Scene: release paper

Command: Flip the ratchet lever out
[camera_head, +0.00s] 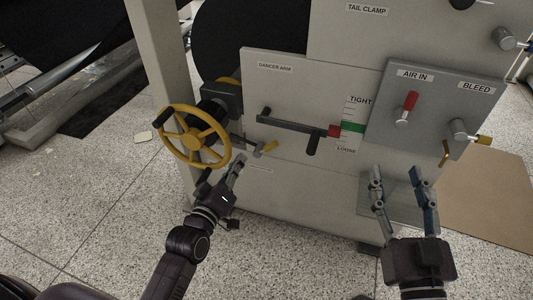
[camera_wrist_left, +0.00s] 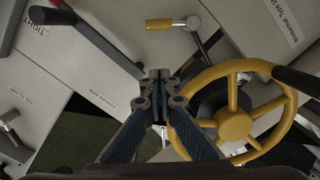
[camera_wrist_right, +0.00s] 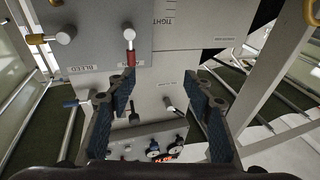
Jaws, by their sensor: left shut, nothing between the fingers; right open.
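The ratchet lever, a short metal arm with a yellow grip (camera_head: 266,148), sits beside the yellow handwheel (camera_head: 171,139) on the machine's front. In the left wrist view the lever's yellow grip (camera_wrist_left: 163,24) points left from its metal arm, above the fingertips. My left gripper (camera_head: 240,160) is shut and empty, just below and left of the grip, apparently apart from it. Its closed fingers (camera_wrist_left: 160,76) also show in the left wrist view. My right gripper (camera_head: 396,172) is open and empty in front of the panel's lower right; its spread fingers (camera_wrist_right: 162,82) show in the right wrist view.
The dancer arm (camera_head: 292,124) with a red tip and dark handle projects above and right of the lever. The grey air panel (camera_head: 385,122) carries a red-handled valve (camera_head: 410,101) and a bleed valve. Speckled floor (camera_head: 290,262) is open in front.

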